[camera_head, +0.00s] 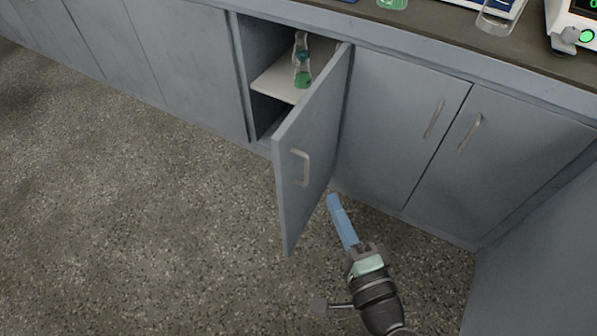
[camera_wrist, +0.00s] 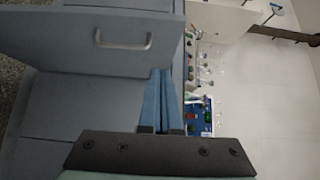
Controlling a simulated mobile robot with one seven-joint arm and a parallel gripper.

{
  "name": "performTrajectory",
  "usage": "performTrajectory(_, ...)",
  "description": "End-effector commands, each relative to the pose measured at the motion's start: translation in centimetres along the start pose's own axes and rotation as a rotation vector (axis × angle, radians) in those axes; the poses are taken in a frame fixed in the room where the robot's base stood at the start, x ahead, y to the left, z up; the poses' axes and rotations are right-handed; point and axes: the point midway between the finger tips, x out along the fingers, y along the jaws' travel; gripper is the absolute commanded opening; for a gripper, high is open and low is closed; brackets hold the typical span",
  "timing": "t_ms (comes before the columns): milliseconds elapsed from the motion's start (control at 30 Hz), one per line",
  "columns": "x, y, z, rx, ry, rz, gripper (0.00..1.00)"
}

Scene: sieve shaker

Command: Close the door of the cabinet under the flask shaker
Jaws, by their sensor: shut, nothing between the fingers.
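The grey-blue cabinet door (camera_head: 312,150) stands wide open, swung out from the cabinet (camera_head: 241,75). In the wrist view, my gripper's fingers (camera_wrist: 162,78) are together, close to a grey panel with a handle (camera_wrist: 123,40). Inside the cabinet, a flask with green liquid (camera_head: 302,72) stands on a white shelf (camera_head: 277,83).
Shut cabinet doors (camera_head: 440,130) lie to the right, and more (camera_head: 110,45) to the left. The counter (camera_head: 440,22) above holds glassware and a device with a green button (camera_head: 575,30). The speckled floor (camera_head: 130,210) left of the open door is clear. A grey panel (camera_head: 540,260) borders the right.

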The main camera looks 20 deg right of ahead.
Motion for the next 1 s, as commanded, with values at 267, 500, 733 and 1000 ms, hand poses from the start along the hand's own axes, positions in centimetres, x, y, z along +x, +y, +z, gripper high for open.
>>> performTrajectory(267, 3.7, -0.2, 0.0, 0.002, -0.002, -0.004, 0.00)
performTrajectory(500, 8.6, -0.2, 0.0, 0.001, -0.002, -0.003, 0.00)
performTrajectory(733, 11.6, -0.2, 1.7, 0.000, -0.003, -0.001, 0.00)
performTrajectory(1000, 12.7, -0.1, 2.8, 0.000, 0.000, -0.001, 0.00)
